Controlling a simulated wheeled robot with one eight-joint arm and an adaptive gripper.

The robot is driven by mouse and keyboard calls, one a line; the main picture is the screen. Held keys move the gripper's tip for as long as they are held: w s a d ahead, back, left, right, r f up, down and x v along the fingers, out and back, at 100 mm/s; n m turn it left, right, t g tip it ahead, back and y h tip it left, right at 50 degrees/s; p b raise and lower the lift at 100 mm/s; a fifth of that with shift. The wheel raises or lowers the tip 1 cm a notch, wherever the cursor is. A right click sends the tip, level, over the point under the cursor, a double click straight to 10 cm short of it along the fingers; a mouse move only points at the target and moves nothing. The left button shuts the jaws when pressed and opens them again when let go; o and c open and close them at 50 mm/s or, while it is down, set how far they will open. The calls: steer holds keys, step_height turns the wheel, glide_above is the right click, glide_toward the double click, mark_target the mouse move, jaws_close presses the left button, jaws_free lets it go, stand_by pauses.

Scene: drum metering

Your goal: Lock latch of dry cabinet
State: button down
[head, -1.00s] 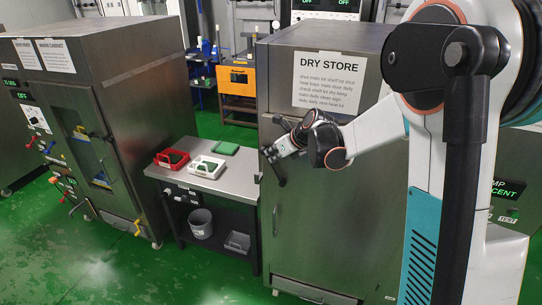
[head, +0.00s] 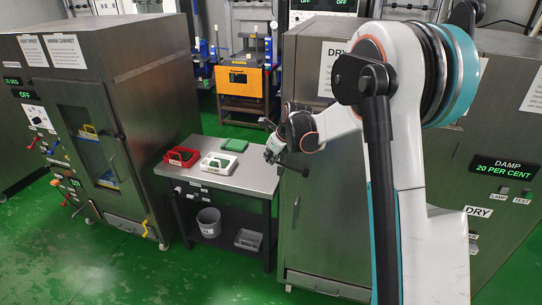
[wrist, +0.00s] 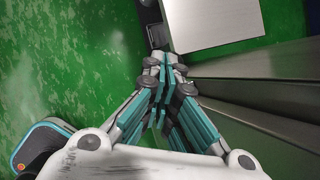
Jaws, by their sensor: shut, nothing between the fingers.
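The dry cabinet (head: 310,225) is a grey metal cabinet right of the small table in the head view, its "DRY" sign partly hidden by my arm. A dark latch lever (head: 296,171) is on the upper left of its door, slanting down to the right. My gripper (head: 271,155) is at the door's left edge, just above and left of the lever, shut and empty. I cannot tell whether it touches the lever. In the wrist view my gripper (wrist: 163,66) has its fingers together, beside the cabinet's edges (wrist: 265,95); the lever cannot be made out there.
A steel table (head: 252,182) with a red tray (head: 182,157), a white tray (head: 217,163) and a green item (head: 234,145) stands left of the cabinet. Another cabinet (head: 140,120) is farther left. Green floor (head: 110,265) is open in front.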

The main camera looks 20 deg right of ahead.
steer(key=shift+w+a+f+b, duration=0.2)
steer(key=shift+a+f+b, duration=0.1)
steer(key=shift+f, duration=0.45)
steer(key=shift+w+a+f+b, duration=0.15)
steer(key=shift+f+b, duration=0.15)
steer(key=shift+f, duration=0.4)
